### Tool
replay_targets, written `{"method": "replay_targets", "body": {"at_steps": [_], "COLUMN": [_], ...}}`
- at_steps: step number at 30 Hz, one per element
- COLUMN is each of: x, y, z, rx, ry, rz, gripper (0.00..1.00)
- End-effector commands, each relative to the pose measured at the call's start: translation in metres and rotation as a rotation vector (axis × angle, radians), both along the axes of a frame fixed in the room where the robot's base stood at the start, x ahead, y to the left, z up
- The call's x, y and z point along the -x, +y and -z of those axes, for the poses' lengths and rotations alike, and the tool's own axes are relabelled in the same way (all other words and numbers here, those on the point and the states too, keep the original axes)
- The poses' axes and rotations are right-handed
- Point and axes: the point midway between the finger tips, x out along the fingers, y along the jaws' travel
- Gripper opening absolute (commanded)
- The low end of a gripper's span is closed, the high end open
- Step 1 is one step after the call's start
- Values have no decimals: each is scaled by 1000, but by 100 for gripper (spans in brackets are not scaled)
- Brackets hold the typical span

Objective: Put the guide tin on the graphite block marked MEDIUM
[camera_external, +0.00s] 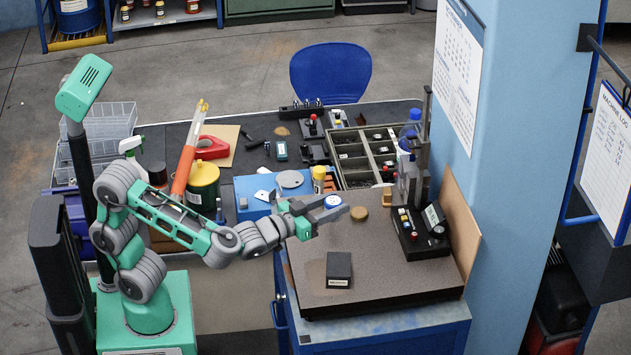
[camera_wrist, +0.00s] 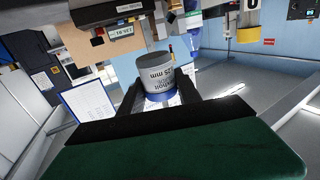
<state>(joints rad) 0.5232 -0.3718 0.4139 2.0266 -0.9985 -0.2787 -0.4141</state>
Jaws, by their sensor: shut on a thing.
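In the wrist view the tin (camera_wrist: 157,74) is grey with dark lettering and a blue band, between the two fingers. The graphite block (camera_external: 339,264) is dark and lies on the plate, below and apart from my gripper in the picture. Its front carries a small white label (camera_external: 338,283), hard to read but resembling MEDIUM. Its top is bare.
The speckled plate (camera_external: 400,278) has clear room around the block. A gauge stand with a display box (camera_external: 422,232) stands at the right, before a brown board (camera_external: 460,225). A blue box (camera_external: 255,188) is behind my forearm.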

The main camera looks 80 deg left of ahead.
Motion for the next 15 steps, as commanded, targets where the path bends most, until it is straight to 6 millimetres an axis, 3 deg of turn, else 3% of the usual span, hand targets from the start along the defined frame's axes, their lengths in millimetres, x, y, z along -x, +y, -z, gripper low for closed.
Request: {"method": "replay_targets", "body": {"at_steps": [3,7,10,15], "x": [-1,2,5,5], "y": [-46,-89,-106,-108], "z": [-13,-22,-16,14], "rx": [2,1,-3,-4], "ry": [-1,-6,-6,-3], "rz": [148,285,337,343], "gripper": [0,0,0,0]}}
